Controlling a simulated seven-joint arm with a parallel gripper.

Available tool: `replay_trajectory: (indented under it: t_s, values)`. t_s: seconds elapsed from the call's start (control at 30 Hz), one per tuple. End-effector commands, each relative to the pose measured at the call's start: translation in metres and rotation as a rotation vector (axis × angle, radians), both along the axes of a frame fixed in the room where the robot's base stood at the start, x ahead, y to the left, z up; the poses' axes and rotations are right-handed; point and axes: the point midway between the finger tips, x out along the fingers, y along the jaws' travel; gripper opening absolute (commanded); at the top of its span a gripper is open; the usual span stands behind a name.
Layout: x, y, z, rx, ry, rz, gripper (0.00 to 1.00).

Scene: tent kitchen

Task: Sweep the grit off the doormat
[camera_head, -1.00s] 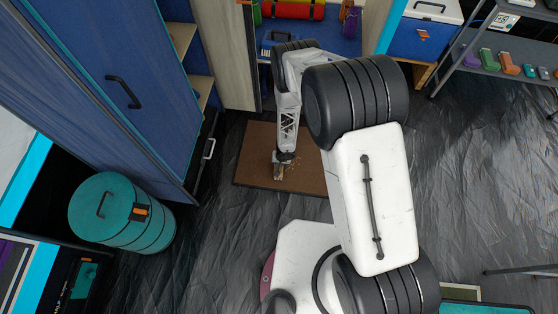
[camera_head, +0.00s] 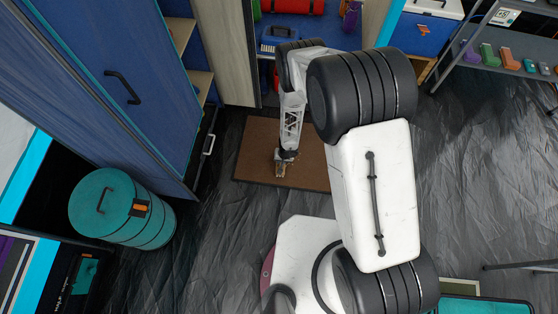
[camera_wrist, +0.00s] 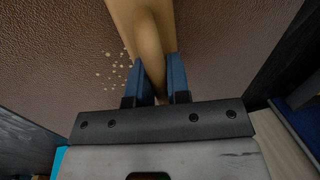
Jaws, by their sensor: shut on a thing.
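The doormat (camera_head: 255,140) is a brown rectangle on the floor in the head view, partly hidden by my arm. My gripper (camera_head: 283,160) is low over its near left part. In the wrist view my gripper (camera_wrist: 160,78) has its blue fingers shut on a smooth tan wooden handle (camera_wrist: 148,40), seemingly of a brush. The tool's far end runs out of the picture, so I cannot tell whether it touches the mat. Pale grit (camera_wrist: 117,66) lies scattered on the mat just left of the handle.
A blue cabinet (camera_head: 125,90) and a teal drum (camera_head: 110,210) stand left of the mat. An open cupboard (camera_head: 228,60) is behind it. Dark crinkled floor (camera_head: 450,190) is free to the right. A shelf (camera_head: 500,70) with small coloured items is at the upper right.

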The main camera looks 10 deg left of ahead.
Motion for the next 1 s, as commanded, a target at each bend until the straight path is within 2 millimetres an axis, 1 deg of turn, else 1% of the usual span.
replay_trajectory:
  t_s: [0.03, 0.13, 0.57, 1.0]
  values:
    - [-0.002, -0.004, -0.002, -0.002, 0.002, -0.001, 0.0]
    - [-0.003, -0.006, -0.002, -0.002, 0.003, -0.001, 0.0]
    - [-0.002, -0.007, -0.003, -0.004, 0.005, -0.001, 0.0]
    - [0.025, -0.006, -0.001, -0.002, 0.003, 0.0, 0.0]
